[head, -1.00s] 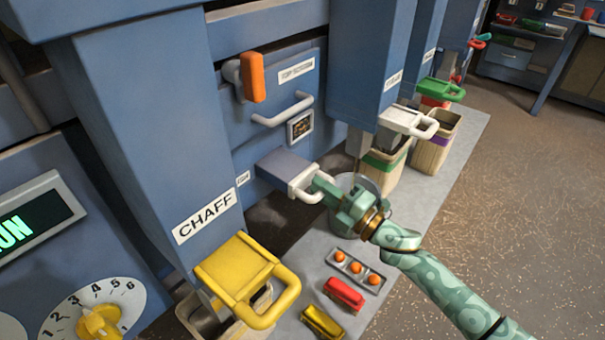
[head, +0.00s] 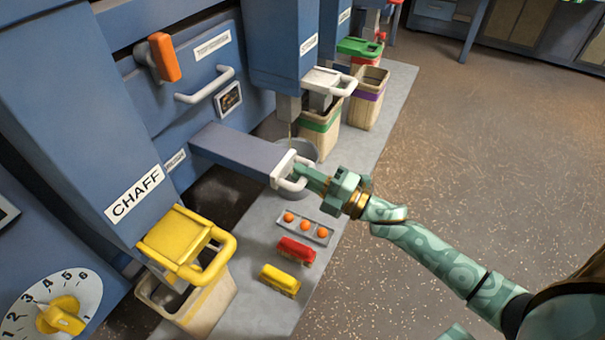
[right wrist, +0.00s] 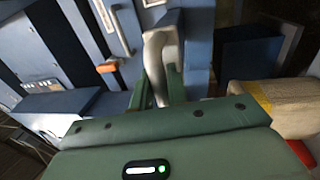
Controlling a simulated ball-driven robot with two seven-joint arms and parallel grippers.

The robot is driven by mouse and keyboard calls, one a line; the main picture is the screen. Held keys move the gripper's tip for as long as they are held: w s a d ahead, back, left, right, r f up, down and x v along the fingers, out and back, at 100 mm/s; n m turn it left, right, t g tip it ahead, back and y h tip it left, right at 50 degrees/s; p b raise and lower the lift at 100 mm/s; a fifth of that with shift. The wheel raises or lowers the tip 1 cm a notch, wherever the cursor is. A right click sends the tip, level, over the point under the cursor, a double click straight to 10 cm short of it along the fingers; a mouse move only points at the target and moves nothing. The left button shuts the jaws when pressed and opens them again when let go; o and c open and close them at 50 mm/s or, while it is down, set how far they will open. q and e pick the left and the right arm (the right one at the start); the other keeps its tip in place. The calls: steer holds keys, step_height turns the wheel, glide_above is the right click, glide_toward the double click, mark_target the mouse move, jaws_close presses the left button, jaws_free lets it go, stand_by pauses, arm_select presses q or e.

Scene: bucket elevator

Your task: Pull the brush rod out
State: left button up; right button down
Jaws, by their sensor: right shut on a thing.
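The brush rod (head: 235,155) is a blue-grey square bar standing well out of the blue machine front in the head view. Its white loop handle (head: 283,172) is at the outer end. My right gripper (head: 303,178) is shut on this handle. The handle also shows as a pale bar between the green fingers in the right wrist view (right wrist: 156,65). The fingertips' exact contact is partly hidden. My left gripper is not in view.
A yellow-handled chaff chute (head: 185,235) stands left above a bin (head: 205,300). Below the rod, a tray of orange balls (head: 305,226), a red block (head: 296,250) and a yellow block (head: 279,280) lie on the grey mat. Open floor is at right.

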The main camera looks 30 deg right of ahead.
steer(key=c, duration=1.5)
jaws_free()
steer(key=shift+s+f, duration=0.2)
steer(key=shift+c, duration=0.2)
steer(key=shift+o, duration=0.7)
steer(key=shift+s+d+r, duration=0.1)
steer(key=shift+s+d, duration=0.05)
steer(key=p+v, duration=0.2)
steer(key=v, duration=1.4)
steer(key=shift+s, duration=0.1)
